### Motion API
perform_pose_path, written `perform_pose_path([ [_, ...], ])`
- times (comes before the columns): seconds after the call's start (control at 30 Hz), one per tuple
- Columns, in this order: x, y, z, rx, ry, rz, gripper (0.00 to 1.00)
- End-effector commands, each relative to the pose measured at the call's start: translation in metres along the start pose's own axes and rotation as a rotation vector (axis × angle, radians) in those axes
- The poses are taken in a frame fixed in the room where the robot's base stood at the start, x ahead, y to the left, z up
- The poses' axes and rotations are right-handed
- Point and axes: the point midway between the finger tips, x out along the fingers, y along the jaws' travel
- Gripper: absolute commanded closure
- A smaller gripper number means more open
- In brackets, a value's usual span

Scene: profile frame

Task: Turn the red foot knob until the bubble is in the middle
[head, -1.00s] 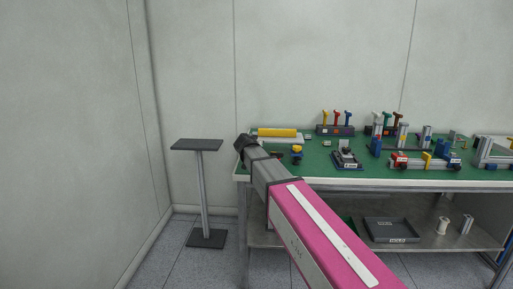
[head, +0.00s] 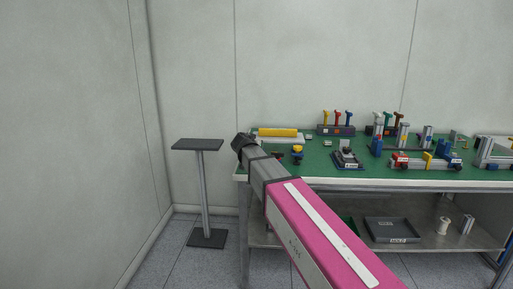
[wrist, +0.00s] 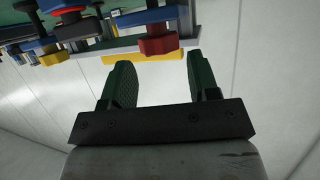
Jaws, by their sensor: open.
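A red lobed knob (wrist: 158,44) shows near the top middle of the wrist view, under a dark stem and a blue part (wrist: 148,16). My gripper (wrist: 158,62) is open and empty. Its two green fingers are spread, with the red knob roughly in line with the gap, just beyond the tips. I see no contact. In the head view my arm's dark end (head: 243,146) is over the bench's left end, and its fingers cannot be made out. A yellow bar (head: 277,132) lies at the back left of the bench. I cannot make out the bubble in either view.
The green-topped bench (head: 320,172) holds several fixtures to the right, including a clamp-like device (head: 346,158) and a rack of coloured handles (head: 336,129). A dark pedestal (head: 197,145) stands left of the bench. A grey tray (head: 392,238) is on the lower shelf.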

Motion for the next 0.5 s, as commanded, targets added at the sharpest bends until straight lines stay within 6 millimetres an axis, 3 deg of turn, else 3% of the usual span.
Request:
perform_pose_path([
  [0.03,-0.013,0.002,0.001,0.000,0.001,-0.002,0.45],
  [0.2,-0.045,0.002,0.001,0.001,0.001,-0.001,0.45],
  [0.5,-0.072,0.001,0.001,0.001,-0.001,0.000,0.45],
])
